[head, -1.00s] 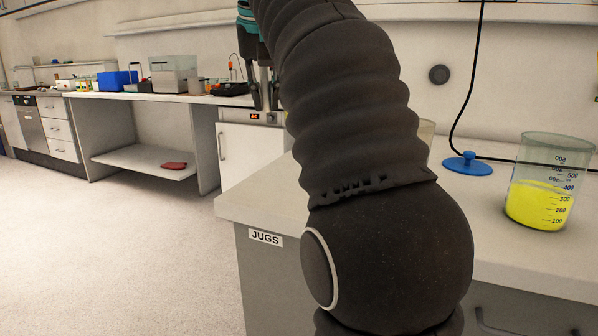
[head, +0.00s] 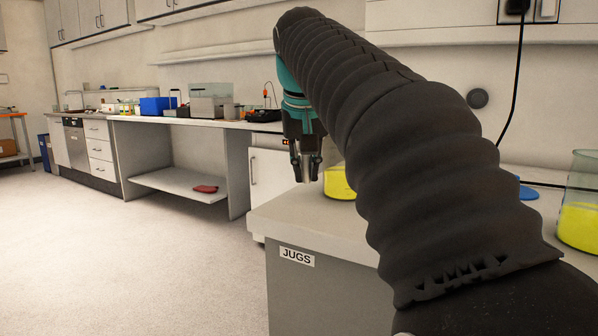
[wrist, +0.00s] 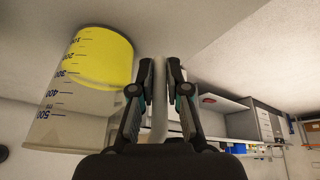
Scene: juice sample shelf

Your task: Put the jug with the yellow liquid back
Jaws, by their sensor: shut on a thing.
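The jug with yellow liquid (head: 340,184) is partly hidden behind my arm in the head view, at the far left end of the counter. In the wrist view the jug (wrist: 85,85) appears upside down at the left, with clear walls and a printed scale. My gripper (head: 307,178) points down just left of it. In the wrist view my gripper (wrist: 160,65) is shut on a pale upright bar beside the jug, which looks like its handle. I cannot tell whether the jug's base touches the counter.
The counter (head: 285,222) carries a "JUGS" label (head: 297,257) on its front. A beaker with brighter yellow liquid (head: 580,222) stands at the right edge. A blue object (head: 527,192) lies near it. A side bench (head: 190,122) with lab items stands further back left, across open floor.

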